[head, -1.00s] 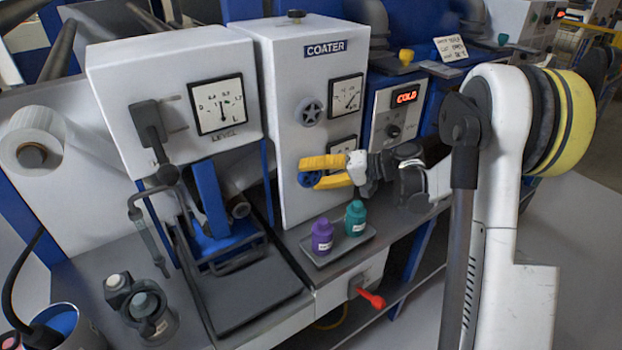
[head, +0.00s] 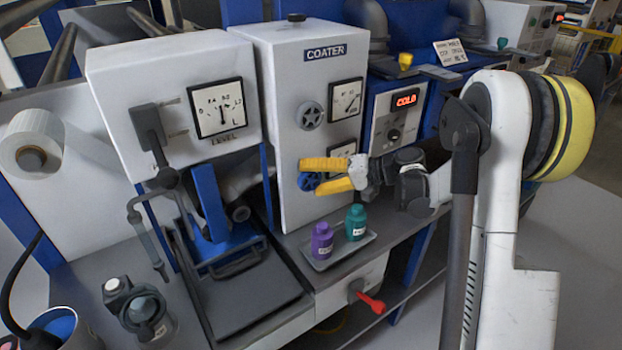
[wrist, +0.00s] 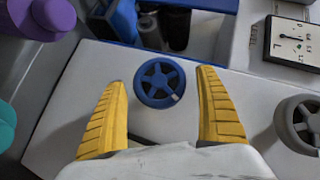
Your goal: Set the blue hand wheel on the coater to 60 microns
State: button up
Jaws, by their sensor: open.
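The blue hand wheel (head: 309,182) is on the lower front of the white coater (head: 275,90). In the wrist view the blue wheel (wrist: 160,83) shows whole, with spokes and a small pale mark on its rim at the lower right. My gripper (head: 318,176) is open in front of the wheel. In the wrist view the yellow fingers of my gripper (wrist: 162,82) stand on either side of the wheel, apart from its rim. A gauge (head: 342,150) beside the wheel is partly hidden by my gripper, and its reading cannot be made out.
A grey hand wheel (head: 310,115) and an upper gauge (head: 346,98) sit above. A purple bottle (head: 321,241) and a teal bottle (head: 356,222) stand on a tray (head: 338,250) below. A red-handled lever (head: 371,302) sticks out lower down.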

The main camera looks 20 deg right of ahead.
jog(key=v, duration=1.2)
jog(key=shift+a, duration=0.2)
jog(key=s+a+r+g+h, duration=0.2)
jog(key=s+a+h, duration=0.4)
jog(key=a, duration=0.4)
jog(key=s+f+n+t+h, duration=0.2)
jog(key=s+h, duration=0.4)
jog(key=s, duration=1.2)
jog(key=shift+f, duration=0.15)
